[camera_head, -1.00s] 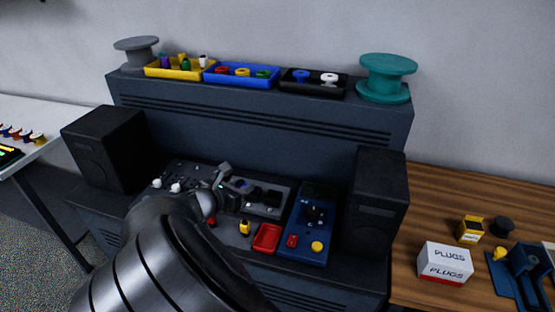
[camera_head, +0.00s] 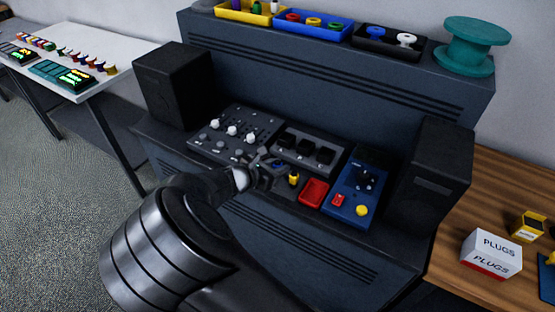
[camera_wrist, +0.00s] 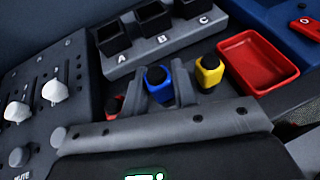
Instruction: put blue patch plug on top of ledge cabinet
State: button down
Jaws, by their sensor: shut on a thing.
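The blue patch plug (camera_wrist: 157,84), with a dark top, stands between the two fingers of my gripper (camera_wrist: 161,90) in the wrist view. The fingers are shut on it, low at the console deck. In the head view my gripper (camera_head: 268,172) is just left of the yellow plug, and I cannot make out the blue plug there. The ledge cabinet (camera_head: 320,75) is the large dark grey unit behind. Its raised top carries trays and spools, above and behind my gripper.
A yellow plug (camera_wrist: 209,72) stands close right of my gripper and a red plug (camera_wrist: 113,104) close left. A socket box (camera_wrist: 150,42) marked A, B, C is behind. A red tray (camera_head: 314,193) and blue box (camera_head: 357,192) lie right. A teal spool (camera_head: 470,48) fills the ledge's right end.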

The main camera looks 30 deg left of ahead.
jog(key=shift+f, duration=0.35)
jog(key=shift+f, duration=0.5)
jog(key=c, duration=1.1)
grip_release()
jog(key=v, duration=1.1)
jog(key=w+d+r+m+g, duration=0.2)
jog(key=d+r+m+g, duration=0.15)
jog(key=d+m, duration=0.45)
jog(key=w+d+r+m+g, duration=0.25)
jog(key=d+r, duration=0.25)
jog(key=d, duration=0.7)
jog(key=w+d+r+m+g, duration=0.2)
jog(key=d+r+m+g, duration=0.15)
jog(key=d+m, duration=0.45)
jog(key=s+d+r+m+t+y, duration=0.1)
jog(key=s+d+r+m, duration=0.2)
jog(key=s+d+m, duration=0.3)
jog(key=s+d+r+m+t+y, duration=0.1)
jog(key=s+d+m, duration=0.6)
jog(key=d, duration=0.8)
notch_tip(320, 180, up, 3)
jog(key=shift+f+m+y, duration=0.2)
jog(key=shift+m+y, duration=0.5)
jog(key=shift+m, duration=0.05)
